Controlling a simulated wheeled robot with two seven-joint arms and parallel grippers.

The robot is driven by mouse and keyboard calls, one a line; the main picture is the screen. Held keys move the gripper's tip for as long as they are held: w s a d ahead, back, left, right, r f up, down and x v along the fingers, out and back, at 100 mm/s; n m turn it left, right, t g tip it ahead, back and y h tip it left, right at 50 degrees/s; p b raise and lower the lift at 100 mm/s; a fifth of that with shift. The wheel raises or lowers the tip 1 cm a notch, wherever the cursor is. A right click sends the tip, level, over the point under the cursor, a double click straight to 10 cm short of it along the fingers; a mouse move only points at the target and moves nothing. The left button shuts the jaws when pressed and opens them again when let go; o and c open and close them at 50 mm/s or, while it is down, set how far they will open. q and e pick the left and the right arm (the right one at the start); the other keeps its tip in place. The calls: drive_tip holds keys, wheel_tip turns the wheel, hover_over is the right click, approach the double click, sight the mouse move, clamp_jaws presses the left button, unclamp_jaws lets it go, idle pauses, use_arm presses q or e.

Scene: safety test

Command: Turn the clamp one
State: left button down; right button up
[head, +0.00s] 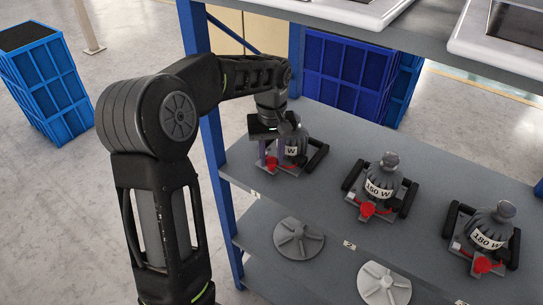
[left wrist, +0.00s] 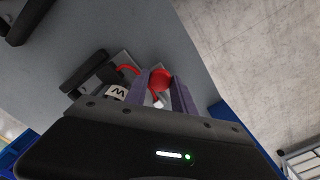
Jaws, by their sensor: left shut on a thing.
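Clamp one (head: 318,156) stands at the left end of the middle shelf, above the label 1. It has black side bars, a grey base and a dark weight (head: 291,150) marked W; the rest of that label is hidden by my gripper. My left gripper (head: 270,162) reaches down over its front left with purple fingers. In the left wrist view the fingers are shut on the clamp's red handle (left wrist: 160,80), which shows between them. The weight's white label (left wrist: 116,92) is just left of the fingers there. My right gripper is not in view.
Two similar clamps with weights marked 150 W (head: 379,188) and 180 W (head: 488,238) stand to the right on the shelf (head: 335,190). Grey discs (head: 298,239) lie below. A blue upright (head: 212,140) is close to my left arm. An upper shelf (head: 400,45) overhangs behind.

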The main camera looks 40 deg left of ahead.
sight(271, 161)
use_arm(q)
drive_tip(key=shift+n, duration=0.4)
drive_tip(key=c, duration=1.1)
unclamp_jaws()
drive_tip(key=shift+o, duration=0.2)
wheel_tip(271, 161, up, 8)
drive_tip(key=shift+f, duration=0.1)
drive_tip(key=shift+s, duration=0.1)
